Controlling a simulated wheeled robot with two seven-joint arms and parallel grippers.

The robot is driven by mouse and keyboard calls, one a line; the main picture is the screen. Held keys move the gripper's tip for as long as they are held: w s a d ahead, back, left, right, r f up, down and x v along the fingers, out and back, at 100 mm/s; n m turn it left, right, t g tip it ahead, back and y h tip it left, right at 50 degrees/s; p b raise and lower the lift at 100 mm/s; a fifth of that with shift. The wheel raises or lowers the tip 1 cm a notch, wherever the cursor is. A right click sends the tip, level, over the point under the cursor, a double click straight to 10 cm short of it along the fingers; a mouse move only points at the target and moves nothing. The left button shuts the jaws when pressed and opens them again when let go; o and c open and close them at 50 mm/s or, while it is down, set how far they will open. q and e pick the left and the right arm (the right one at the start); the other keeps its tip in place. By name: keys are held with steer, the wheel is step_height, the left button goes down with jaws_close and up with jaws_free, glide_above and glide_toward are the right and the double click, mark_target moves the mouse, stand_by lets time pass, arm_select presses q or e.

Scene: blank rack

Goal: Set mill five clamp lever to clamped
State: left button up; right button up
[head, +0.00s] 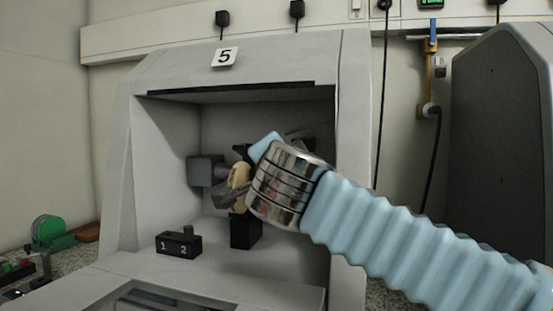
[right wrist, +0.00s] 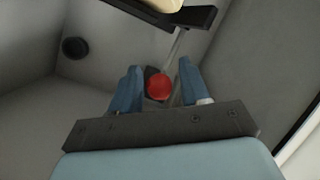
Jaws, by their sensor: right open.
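Mill five (head: 353,150) is a pale grey cabinet with an open front and a "5" label (head: 224,57). In the right wrist view the clamp lever shows as a red round knob (right wrist: 160,87) by a thin grey rod (right wrist: 178,48). My right gripper (right wrist: 160,76) is open, with one blue finger on each side of the knob in that view; I cannot tell whether they touch it. In the head view my right arm reaches into the mill and hides the knob. A beige blank (head: 238,184) sits at the dark fixture left of my wrist. My left gripper is not in view.
A black block marked "1 2" (head: 179,245) stands on the mill floor at the front left. The mill's side walls and top edge (head: 230,88) enclose my arm. A grey spindle-like block (head: 206,170) projects inside. A dark machine (head: 505,130) stands at the right.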

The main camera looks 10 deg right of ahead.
jaws_close()
steer(key=shift+f, duration=0.1)
steer(key=t+b, duration=0.1)
steer(key=b, duration=0.1)
steer(key=f+n+t+b, duration=0.1)
steer(key=b, duration=0.1)
steer(key=w+f+t+b, duration=0.1)
steer(key=t+b, duration=0.1)
steer(key=b, duration=0.1)
steer(key=shift+d+f+n, duration=0.15)
steer(key=shift+d+n, duration=0.1)
steer(key=shift+n, duration=0.15)
